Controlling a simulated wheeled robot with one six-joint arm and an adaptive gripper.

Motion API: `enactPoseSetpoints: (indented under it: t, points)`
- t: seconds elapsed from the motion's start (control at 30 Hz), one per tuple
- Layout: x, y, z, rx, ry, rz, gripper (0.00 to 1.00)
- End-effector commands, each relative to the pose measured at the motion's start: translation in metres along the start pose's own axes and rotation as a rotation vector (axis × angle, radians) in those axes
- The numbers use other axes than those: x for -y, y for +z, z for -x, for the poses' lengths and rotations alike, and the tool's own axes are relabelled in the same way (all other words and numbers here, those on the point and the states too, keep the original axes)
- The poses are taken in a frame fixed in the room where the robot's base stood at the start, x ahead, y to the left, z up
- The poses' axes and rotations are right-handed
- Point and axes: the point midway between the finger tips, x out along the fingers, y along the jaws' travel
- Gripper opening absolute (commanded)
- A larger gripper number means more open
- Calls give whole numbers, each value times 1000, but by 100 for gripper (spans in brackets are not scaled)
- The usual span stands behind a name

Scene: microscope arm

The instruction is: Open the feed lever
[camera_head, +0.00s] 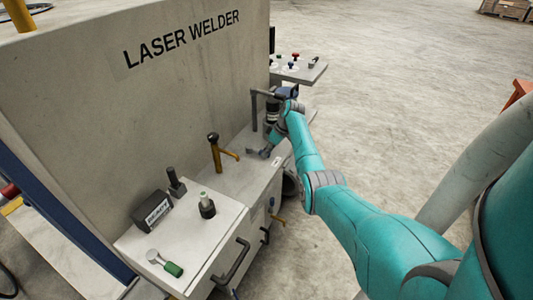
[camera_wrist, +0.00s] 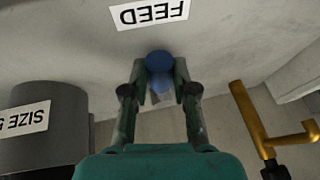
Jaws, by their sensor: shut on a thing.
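The feed lever has a round blue knob (camera_wrist: 159,62) and sits beside a white FEED label (camera_wrist: 150,14), which reads upside down in the wrist view. My gripper (camera_wrist: 159,88) is shut on the lever just below the knob, with one finger on each side. The lever's lower part is mostly hidden between the fingers. In the head view my teal arm reaches to the far end of the laser welder (camera_head: 190,60), where the fingers and the lever are too small to make out.
In the wrist view a grey cylinder (camera_wrist: 72,115) with a SIZE label stands at left, and a yellow lever (camera_wrist: 250,118) at right.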

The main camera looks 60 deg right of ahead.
Motion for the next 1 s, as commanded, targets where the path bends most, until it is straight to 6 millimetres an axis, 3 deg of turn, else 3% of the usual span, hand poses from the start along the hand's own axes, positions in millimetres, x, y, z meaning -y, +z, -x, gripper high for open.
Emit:
enactPoseSetpoints:
  t: [0.47,0.5,0.6,1.0]
  points:
    - [-1,0,0,3,-5,13,0]
    - [-1,0,0,3,-4,13,30]
    - [-1,0,0,3,-4,13,53]
    - [-2,0,6,2,-4,13,53]
